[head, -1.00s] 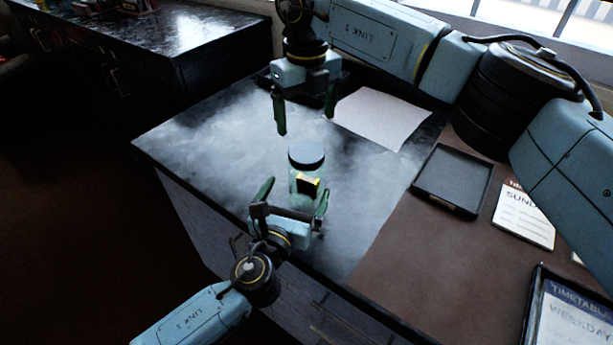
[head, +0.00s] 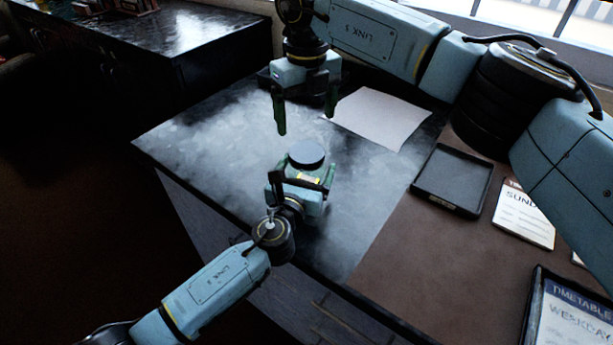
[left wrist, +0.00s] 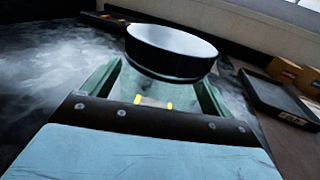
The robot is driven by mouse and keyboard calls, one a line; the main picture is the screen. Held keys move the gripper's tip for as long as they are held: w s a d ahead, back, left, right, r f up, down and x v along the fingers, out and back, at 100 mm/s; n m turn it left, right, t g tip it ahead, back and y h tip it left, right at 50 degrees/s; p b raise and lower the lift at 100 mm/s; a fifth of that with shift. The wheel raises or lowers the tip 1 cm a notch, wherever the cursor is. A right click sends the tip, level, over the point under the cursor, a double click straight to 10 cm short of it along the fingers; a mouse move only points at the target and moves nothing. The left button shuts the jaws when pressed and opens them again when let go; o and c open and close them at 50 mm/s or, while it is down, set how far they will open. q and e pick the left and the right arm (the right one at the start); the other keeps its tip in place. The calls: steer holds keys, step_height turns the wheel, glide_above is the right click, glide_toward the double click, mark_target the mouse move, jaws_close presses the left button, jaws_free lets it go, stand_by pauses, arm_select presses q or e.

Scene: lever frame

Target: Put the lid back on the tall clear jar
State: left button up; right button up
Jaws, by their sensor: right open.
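The tall clear jar (head: 309,177) stands on the dark, glossy part of the counter, with a yellow-marked block showing inside. A round black lid (head: 306,154) sits on its top; the lid also shows in the left wrist view (left wrist: 170,50), above the greenish glass (left wrist: 160,88). My left gripper (head: 306,170) has one finger on each side of the jar, below the lid; whether both fingers press on the glass is unclear. My right gripper (head: 305,120) is open and empty, fingers pointing down, above and behind the lid in the head view.
A white sheet (head: 380,118) lies behind the jar. A black tray (head: 452,180) and a printed card (head: 524,215) lie on the brown mat (head: 420,255) to the right. A framed timetable (head: 575,310) is at lower right. The counter left of the jar is clear.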

mark_target(307, 151)
arm_select(q)
steer(key=c, duration=1.6)
arm_select(e)
steer(key=shift+n, duration=0.3)
arm_select(q)
steer(key=shift+c, duration=0.2)
arm_select(e)
steer(key=n, duration=0.3)
steer(key=shift+n, duration=0.4)
steer(key=n, duration=0.4)
steer(key=shift+n, duration=0.4)
steer(key=shift+f, duration=4.05)
